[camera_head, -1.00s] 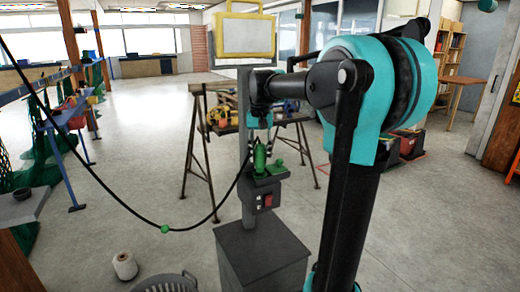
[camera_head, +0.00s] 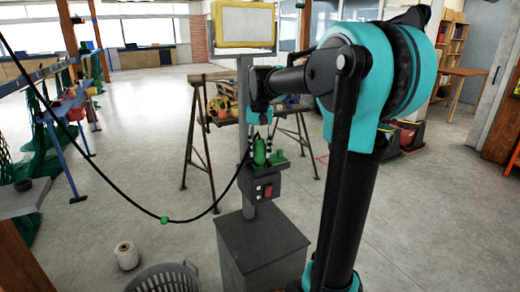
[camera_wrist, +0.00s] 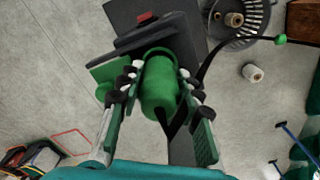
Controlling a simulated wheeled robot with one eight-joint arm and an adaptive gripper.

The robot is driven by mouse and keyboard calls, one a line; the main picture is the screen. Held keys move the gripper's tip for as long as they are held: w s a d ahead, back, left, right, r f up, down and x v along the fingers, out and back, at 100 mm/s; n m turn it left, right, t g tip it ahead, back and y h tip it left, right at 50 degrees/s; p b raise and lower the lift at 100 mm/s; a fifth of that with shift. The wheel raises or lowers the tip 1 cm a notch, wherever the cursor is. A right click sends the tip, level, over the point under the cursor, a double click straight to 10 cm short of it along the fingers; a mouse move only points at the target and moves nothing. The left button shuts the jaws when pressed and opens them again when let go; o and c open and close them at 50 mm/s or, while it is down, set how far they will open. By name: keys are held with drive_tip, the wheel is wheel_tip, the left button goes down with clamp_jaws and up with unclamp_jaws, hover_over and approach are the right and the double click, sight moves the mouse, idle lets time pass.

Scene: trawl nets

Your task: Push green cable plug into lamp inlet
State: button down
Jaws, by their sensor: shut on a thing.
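The green cable plug (camera_head: 259,152) is held upright at the lamp post, with the black cable trailing from it to the left. My gripper (camera_wrist: 160,90) has its two fingers on either side of the plug (camera_wrist: 162,95) and is shut on it. The inlet box (camera_head: 266,186), dark with a red switch, is fixed on the post just below the plug. A green ring (camera_wrist: 157,50) shows at the plug's far end in the wrist view. The plug is at the box, but I cannot tell how deep it sits. The lamp (camera_head: 244,22) has a yellow frame above.
A dark pedestal (camera_head: 262,245) carries the post. The cable (camera_head: 110,190) hangs in a loop at the left, with a small green bead. A white spool (camera_head: 126,255) and a grey basket (camera_head: 165,280) stand on the floor. A trestle table (camera_head: 225,78) is behind.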

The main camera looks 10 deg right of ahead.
drive_tip(key=shift+f, duration=0.5)
drive_tip(key=c, duration=1)
unclamp_jaws()
drive_tip(key=shift+o, duration=0.2)
drive_tip(key=shift+r, duration=0.15)
wheel_tip(320, 180, up, 12)
drive_tip(key=shift+f, duration=0.15)
